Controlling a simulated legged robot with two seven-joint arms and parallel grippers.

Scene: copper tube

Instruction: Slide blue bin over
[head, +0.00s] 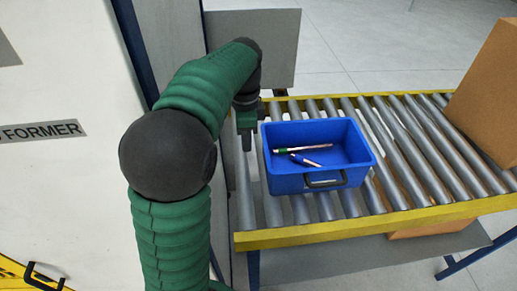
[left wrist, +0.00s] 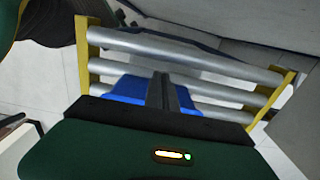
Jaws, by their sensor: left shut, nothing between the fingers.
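The blue bin (head: 345,165) sits upright on the roller conveyor, near its left end. In the left wrist view the shut fingers (left wrist: 163,90) stand in front of part of the blue bin (left wrist: 127,88), most of which is hidden. My right gripper is not in view.
The roller conveyor (head: 437,150) has yellow side rails and free rollers to the right of the bin. A cardboard box (head: 490,95) stands at its right end. A white machine panel (head: 60,90) is at the left. Another cardboard piece shows below the conveyor.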

